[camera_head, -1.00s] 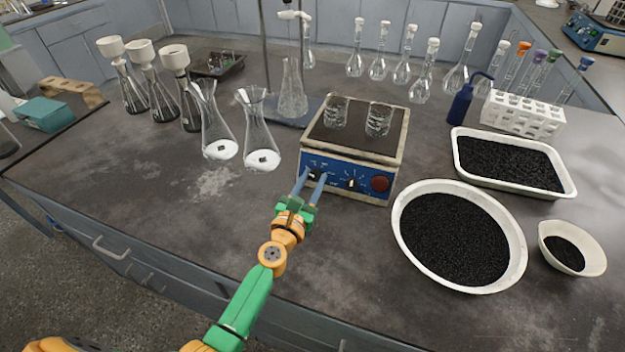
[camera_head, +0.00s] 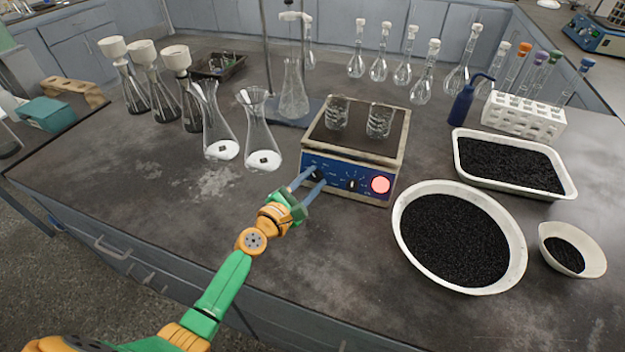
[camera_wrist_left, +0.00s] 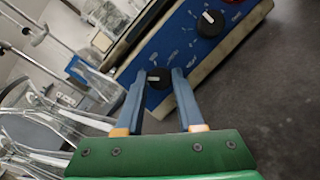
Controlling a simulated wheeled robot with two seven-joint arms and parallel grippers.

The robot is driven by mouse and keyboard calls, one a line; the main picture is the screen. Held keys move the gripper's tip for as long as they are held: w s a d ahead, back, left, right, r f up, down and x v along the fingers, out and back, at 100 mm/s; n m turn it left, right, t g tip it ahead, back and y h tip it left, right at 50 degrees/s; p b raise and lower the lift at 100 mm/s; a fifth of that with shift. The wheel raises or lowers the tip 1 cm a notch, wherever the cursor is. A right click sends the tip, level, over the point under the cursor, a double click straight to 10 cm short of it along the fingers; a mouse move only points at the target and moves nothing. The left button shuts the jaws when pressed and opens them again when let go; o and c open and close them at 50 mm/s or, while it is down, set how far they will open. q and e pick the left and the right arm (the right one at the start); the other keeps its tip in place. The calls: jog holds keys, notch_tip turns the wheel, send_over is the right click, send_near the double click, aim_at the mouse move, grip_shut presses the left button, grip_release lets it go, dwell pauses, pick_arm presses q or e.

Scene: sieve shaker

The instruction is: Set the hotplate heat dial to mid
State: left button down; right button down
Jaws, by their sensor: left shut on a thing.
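The hotplate (camera_head: 345,182) has a blue front panel with two black dials and a red light (camera_head: 380,185), which glows brightly. My left gripper (camera_head: 319,177) is at the left dial, its blue fingers on either side of it. In the left wrist view, that left dial (camera_wrist_left: 158,78) sits between the fingertips, and the gripper is shut on it. The right dial (camera_head: 352,184) is free of the gripper; it also shows in the left wrist view (camera_wrist_left: 209,23), with a white pointer mark. The panel lettering is too small to read. My right gripper is out of view.
Two small beakers (camera_head: 379,121) stand on the hotplate top. A round bowl of black grains (camera_head: 407,240) and a tray (camera_head: 572,190) are to the right. The bench front-left is clear.

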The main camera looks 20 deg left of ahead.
pick_arm(q)
jog(key=m+g+h, duration=0.1)
jog(key=m, duration=0.3)
jog(key=shift+a+r+p, duration=0.1)
jog(key=shift+r+p, duration=0.05)
jog(key=shift+p, duration=0.25)
jog(key=m+g, duration=0.1)
jog(key=m, duration=0.2)
jog(key=shift+w+r+h+p, duration=0.1)
jog(key=shift+h+p, duration=0.2)
jog(key=shift+p, duration=0.1)
jog(key=m+g+p, duration=0.1)
jog(key=m, duration=0.2)
jog(key=shift+r+m+g, duration=0.1)
jog(key=shift+m+g, duration=0.2)
jog(key=shift+g, duration=0.1)
jog(key=shift+m+g+p, duration=0.3)
jog(key=shift+m+p, duration=0.6)
jog(key=shift+m, duration=0.4)
jog(key=c, duration=0.5)
grip_release()
jog(key=shift+w, duration=0.1)
